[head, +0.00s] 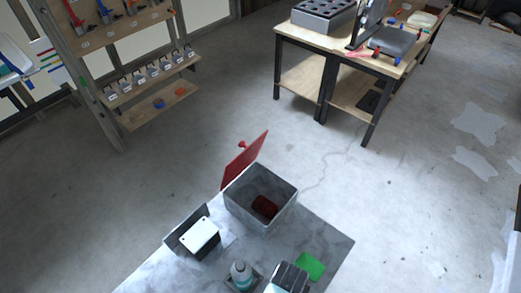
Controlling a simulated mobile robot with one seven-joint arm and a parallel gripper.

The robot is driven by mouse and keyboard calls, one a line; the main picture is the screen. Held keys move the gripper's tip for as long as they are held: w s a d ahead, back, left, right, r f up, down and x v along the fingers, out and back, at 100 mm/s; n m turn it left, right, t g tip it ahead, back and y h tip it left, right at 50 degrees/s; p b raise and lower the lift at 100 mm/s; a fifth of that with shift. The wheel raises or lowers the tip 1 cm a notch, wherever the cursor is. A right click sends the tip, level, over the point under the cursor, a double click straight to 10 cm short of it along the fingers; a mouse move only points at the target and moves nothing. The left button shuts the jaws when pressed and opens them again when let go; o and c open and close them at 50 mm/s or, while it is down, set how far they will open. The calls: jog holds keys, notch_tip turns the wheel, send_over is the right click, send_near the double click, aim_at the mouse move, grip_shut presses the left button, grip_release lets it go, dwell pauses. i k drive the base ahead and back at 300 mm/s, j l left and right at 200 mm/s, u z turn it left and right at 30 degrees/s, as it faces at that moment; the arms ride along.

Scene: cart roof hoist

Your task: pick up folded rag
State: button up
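A small dark red bundle (264,206) lies on the floor of an open grey bin (281,216). It looks like folded cloth and may be the folded rag, but it is too small and shaded to be sure. The bin's red lid (243,160) with a knob stands raised on its far left side. A flat bright green square (310,266) lies on the grey worktop, right of the bin's near side; its material cannot be told. I cannot make out my gripper in this view.
The bin stands on a grey worktop (330,250). Nearby are a black holder with a white-topped block (201,236), a bottle (241,274) in a tray and a black-and-silver object (288,278). A workbench (306,37) and a tool rack (150,87) stand beyond open floor.

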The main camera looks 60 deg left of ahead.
aim_at(265, 207)
jog(key=i+j, duration=0.15)
jog(key=j, duration=0.25)
jog(key=i+j, duration=0.15)
jog(key=j, duration=0.25)
jog(key=i+j, duration=0.15)
jog(key=j, duration=0.3)
jog(key=i+j, duration=0.15)
jog(key=j, duration=0.25)
